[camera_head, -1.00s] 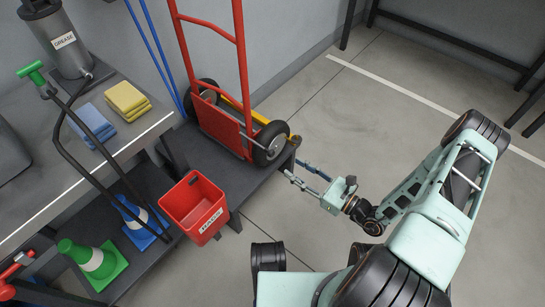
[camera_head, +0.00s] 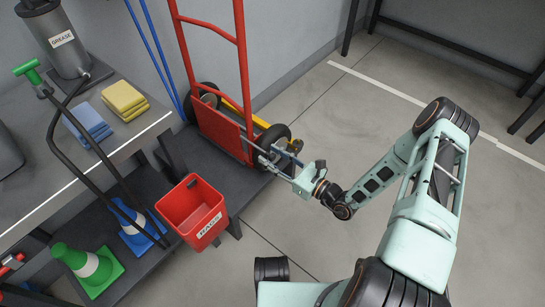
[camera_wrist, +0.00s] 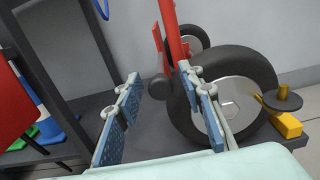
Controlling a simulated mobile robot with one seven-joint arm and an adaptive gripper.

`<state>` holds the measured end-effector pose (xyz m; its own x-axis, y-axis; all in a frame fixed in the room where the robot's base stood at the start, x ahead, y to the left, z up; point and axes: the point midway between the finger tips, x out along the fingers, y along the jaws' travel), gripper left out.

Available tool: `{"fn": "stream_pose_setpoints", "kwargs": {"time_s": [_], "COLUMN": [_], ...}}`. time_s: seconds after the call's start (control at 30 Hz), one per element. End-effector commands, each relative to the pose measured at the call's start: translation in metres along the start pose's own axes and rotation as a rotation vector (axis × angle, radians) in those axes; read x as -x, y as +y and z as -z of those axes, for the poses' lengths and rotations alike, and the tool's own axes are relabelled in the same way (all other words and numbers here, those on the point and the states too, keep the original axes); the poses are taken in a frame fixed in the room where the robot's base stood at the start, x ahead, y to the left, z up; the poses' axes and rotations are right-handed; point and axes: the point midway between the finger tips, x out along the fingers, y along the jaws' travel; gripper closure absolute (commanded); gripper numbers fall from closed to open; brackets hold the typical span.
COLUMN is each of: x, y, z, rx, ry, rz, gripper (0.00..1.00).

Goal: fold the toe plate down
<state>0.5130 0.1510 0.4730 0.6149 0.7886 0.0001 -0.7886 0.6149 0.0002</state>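The red hand truck (camera_head: 243,70) stands upright on a low dark platform against the wall. Its toe plate (camera_head: 217,128) appears to be the red panel folded up against the frame between the wheels. My gripper (camera_head: 266,157) is at the right end of this panel, in front of the near wheel (camera_head: 273,137). In the wrist view my gripper (camera_wrist: 163,110) is open, its two blue-padded fingers apart. A dark round knob (camera_wrist: 158,88) shows beyond and between the fingers, beside the red frame (camera_wrist: 172,35). The right finger overlaps the wheel (camera_wrist: 240,95); I cannot tell whether anything touches.
A red bin (camera_head: 194,211) stands left of my gripper. A yellow part with a dark disc (camera_wrist: 283,99) lies right of the wheel. The floor (camera_head: 340,130) to the right is clear.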

Motion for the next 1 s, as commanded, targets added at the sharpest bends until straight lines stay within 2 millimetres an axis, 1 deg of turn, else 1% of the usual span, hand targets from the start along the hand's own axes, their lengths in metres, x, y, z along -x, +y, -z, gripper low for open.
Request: {"fn": "stream_pose_setpoints", "kwargs": {"time_s": [0.07, 0.3, 0.4, 0.77, 0.87, 1.0], "x": [0.0, 0.001, 0.001, 0.001, 0.001, 0.001], "y": [0.0, 0.0, 0.0, 0.001, 0.004, 0.012], "z": [0.0, 0.0, 0.0, 0.0, -0.001, -0.001], "rx": [0.0, 0.0, 0.0, 0.006, 0.023, 0.074], "ry": [0.0, 0.0, 0.0, 0.0, 0.001, 0.001], "rz": [0.0, 0.0, 0.0, 0.0, 0.0, 0.0], "gripper": [0.65, 0.91, 1.0, 1.0, 1.0, 1.0]}}
